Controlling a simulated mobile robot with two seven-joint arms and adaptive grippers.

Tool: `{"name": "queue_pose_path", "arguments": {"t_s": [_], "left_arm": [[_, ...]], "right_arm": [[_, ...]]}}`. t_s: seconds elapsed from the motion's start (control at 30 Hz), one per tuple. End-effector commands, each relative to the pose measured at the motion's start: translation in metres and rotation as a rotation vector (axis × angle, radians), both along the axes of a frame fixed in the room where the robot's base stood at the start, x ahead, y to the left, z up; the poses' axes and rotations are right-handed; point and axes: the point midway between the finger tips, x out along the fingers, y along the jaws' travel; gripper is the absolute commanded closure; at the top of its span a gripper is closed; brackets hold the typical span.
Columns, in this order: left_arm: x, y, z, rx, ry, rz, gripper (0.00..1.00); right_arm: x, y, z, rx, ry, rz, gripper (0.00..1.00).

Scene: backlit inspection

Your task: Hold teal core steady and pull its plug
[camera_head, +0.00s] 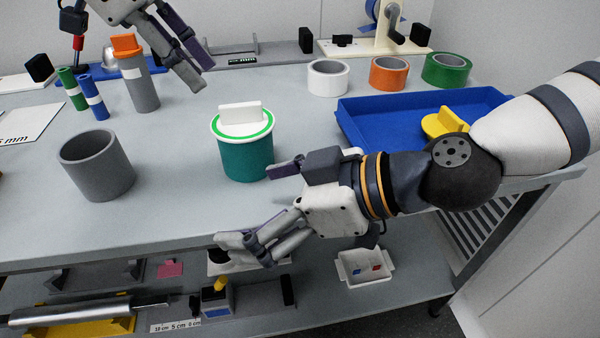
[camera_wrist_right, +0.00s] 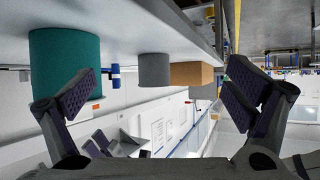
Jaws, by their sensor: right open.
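The teal core (camera_head: 245,160) stands upright on the grey table in the head view. Its white plug (camera_head: 241,119), with an upright tab and a green ring around it, sits in the core's top. My right gripper (camera_head: 256,205) is open and empty at the table's front edge, to the core's lower right. My left gripper (camera_head: 140,52) is open at the back left, above the table and apart from the core.
A grey cup (camera_head: 97,168) stands left of the core. An orange-capped grey cylinder (camera_head: 139,85) is below my left gripper. A blue tray (camera_head: 352,128) with a yellow plug (camera_head: 445,123) lies right. White (camera_head: 328,78), orange (camera_head: 388,74) and green (camera_head: 446,70) rolls stand behind.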

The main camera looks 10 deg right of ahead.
Motion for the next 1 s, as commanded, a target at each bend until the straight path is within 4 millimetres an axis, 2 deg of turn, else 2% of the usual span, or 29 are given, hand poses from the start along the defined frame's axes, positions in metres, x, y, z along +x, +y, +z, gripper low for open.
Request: {"name": "queue_pose_path", "arguments": {"t_s": [0.03,0.1,0.2,0.3,0.4,0.73,1.0], "left_arm": [[0.000,0.000,-0.001,0.000,0.001,0.000,0.67],[0.000,0.000,-0.001,0.000,0.001,0.000,0.67],[0.000,0.000,-0.001,0.000,0.001,0.000,0.67],[0.000,0.000,-0.001,0.000,0.001,0.000,0.67],[0.000,0.000,-0.001,0.000,0.001,0.000,0.67],[0.000,0.000,-0.001,0.000,0.001,0.000,0.67],[0.000,0.000,-0.001,0.000,0.001,0.000,0.67]], "right_arm": [[0.022,-0.017,0.005,0.017,-0.024,-0.081,0.03],[0.045,-0.038,0.012,0.037,-0.055,-0.174,0.03],[0.064,-0.058,0.018,0.057,-0.083,-0.256,0.03],[0.074,-0.065,0.020,0.064,-0.096,-0.291,0.03],[0.084,-0.057,0.014,0.063,-0.096,-0.294,0.03],[0.133,-0.005,-0.016,0.065,-0.093,-0.294,0.03],[0.150,0.013,-0.025,0.065,-0.094,-0.293,0.03]]}}
